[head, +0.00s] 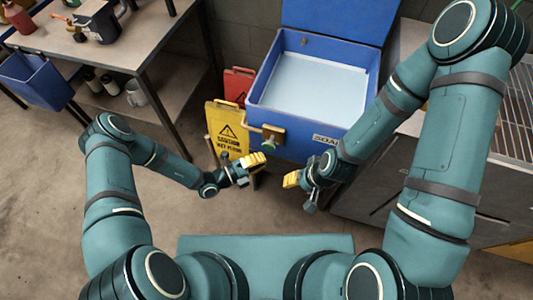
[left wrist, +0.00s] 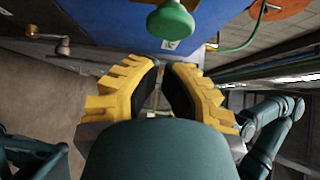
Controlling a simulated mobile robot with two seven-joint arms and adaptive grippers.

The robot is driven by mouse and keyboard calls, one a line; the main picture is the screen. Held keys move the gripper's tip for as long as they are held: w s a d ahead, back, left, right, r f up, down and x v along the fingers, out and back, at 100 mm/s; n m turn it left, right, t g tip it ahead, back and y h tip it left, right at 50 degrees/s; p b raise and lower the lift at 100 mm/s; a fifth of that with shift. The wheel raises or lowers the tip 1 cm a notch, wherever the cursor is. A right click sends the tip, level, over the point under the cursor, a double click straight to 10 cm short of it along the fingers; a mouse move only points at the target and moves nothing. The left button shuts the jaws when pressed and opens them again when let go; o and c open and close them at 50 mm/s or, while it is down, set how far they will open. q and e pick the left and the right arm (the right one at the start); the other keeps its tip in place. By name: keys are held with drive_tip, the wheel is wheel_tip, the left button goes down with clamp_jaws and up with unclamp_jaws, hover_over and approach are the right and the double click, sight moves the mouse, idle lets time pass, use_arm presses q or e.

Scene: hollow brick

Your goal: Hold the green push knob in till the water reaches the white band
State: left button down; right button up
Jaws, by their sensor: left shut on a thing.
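The green push knob (head: 268,147) sits on a brass fitting on the front of the blue tub (head: 262,118). Pale, flat water (head: 318,85) appears to fill the tub's lower part; I cannot make out a white band. My left gripper (head: 256,160) is just below and in front of the knob. In the left wrist view, the knob (left wrist: 172,22) is beyond the yellow fingertips (left wrist: 165,66), apart from them in the picture. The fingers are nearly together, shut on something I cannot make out. My right gripper (head: 293,180) is right of the left one, below the tub; its opening is unclear.
A yellow wet-floor sign (head: 226,132) and a red sign (head: 238,84) stand left of the tub. A workbench (head: 95,45) with items is at upper left, with a blue bin (head: 38,82) beside it. A counter is to the right.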

use_arm(q)
drive_tip(key=v, duration=0.8)
drive_tip(key=shift+a, duration=0.35)
idle(0.9)
drive_tip(key=s+d+r+m+g+y, duration=0.15)
drive_tip(key=s+m+g+y, duration=0.45)
drive_tip(key=s+m+g, duration=1)
drive_tip(key=w+a+r+m+t+y, duration=0.1)
drive_tip(key=w+r+m+t+y, duration=0.2)
drive_tip(key=m, duration=0.8)
drive_tip(key=w+a+r+m+t+y, duration=0.1)
drive_tip(key=w+r+m+t+y, duration=0.2)
drive_tip(key=m, duration=0.9)
drive_tip(key=w+t, duration=0.2)
drive_tip(key=t, duration=0.1)
drive_tip(key=shift+m+t, duration=0.3)
drive_tip(key=shift+t, duration=0.1)
drive_tip(key=shift+w, duration=0.15)
